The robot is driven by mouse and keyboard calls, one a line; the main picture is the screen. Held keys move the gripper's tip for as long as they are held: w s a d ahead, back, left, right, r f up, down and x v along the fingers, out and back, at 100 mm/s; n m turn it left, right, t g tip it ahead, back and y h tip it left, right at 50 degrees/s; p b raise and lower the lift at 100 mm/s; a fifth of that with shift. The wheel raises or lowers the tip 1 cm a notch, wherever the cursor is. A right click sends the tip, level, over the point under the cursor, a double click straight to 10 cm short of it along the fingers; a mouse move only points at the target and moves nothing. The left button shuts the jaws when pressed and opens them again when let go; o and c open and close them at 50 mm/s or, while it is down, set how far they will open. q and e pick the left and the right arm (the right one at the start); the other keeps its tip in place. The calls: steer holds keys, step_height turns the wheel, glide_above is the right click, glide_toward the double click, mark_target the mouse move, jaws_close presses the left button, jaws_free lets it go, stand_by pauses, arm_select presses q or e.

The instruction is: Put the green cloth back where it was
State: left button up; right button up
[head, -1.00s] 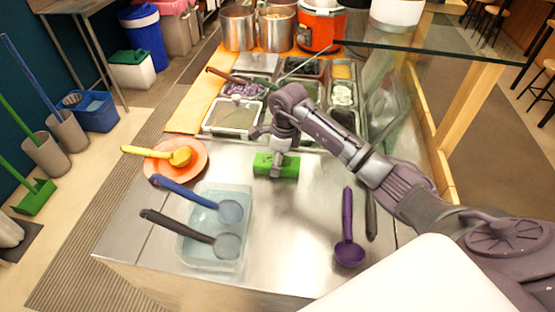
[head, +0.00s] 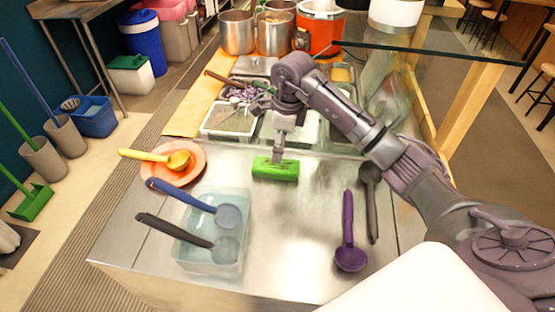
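The green cloth (head: 275,171) lies on the bare steel counter, in front of the topping pans and to the right of the orange plate. My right gripper (head: 279,157) points down at the cloth's far edge. Its fingers are seen nearly edge-on, so I cannot tell whether they are open or shut, or whether they touch the cloth. My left gripper is not in view.
A water bin (head: 246,258) with blue and black ladles stands front left. An orange plate (head: 199,167) holds a yellow ladle. A purple ladle (head: 348,232) and a dark ladle (head: 372,200) lie right. A glass guard (head: 430,54) is at the right. The counter's middle is clear.

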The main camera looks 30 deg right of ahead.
mark_target(282, 164)
steer(key=r, duration=0.4)
steer(key=shift+s+d+r+b, duration=0.15)
steer(key=shift+d+b, duration=0.05)
steer(key=shift+b, duration=0.1)
